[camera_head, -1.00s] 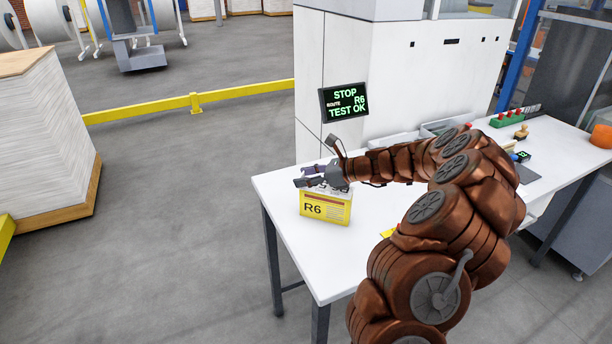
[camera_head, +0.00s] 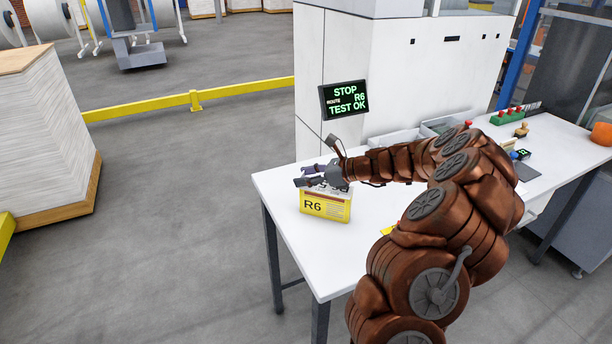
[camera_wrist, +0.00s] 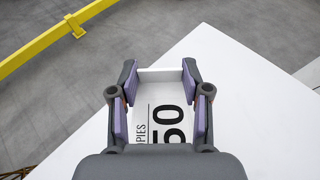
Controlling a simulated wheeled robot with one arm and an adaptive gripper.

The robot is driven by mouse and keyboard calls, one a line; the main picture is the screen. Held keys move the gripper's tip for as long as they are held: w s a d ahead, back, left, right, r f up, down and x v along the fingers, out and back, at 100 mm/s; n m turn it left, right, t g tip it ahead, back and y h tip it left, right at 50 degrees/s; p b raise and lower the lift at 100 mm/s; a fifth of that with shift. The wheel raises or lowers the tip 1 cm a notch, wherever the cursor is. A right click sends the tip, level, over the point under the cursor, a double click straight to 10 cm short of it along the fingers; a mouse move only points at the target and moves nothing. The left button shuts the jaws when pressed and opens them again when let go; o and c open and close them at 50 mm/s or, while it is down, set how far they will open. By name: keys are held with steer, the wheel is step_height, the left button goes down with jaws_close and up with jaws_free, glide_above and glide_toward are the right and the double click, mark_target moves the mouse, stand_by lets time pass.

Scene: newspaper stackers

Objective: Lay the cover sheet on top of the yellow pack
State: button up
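The yellow pack (camera_head: 325,207), marked R6 with a white label area, stands on the near left part of the white table. My gripper (camera_head: 309,176) is just above its top, reaching in from the right. In the wrist view, a white sheet (camera_wrist: 160,100) printed "50" and "COPIES" shows between the fingers of my gripper (camera_wrist: 160,75). The fingers hide the sheet's side edges. I cannot tell whether the sheet rests fully on the pack.
The white table (camera_head: 285,205) is clear around the pack. A screen (camera_head: 344,100) reading STOP, ROUTE R6, TEST OK is on the white cabinet (camera_head: 400,70) behind. Grey trays (camera_head: 395,139), a stamp (camera_head: 521,131) and a green rack (camera_head: 507,119) are farther right.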

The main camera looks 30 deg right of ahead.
steer(key=o, duration=0.5)
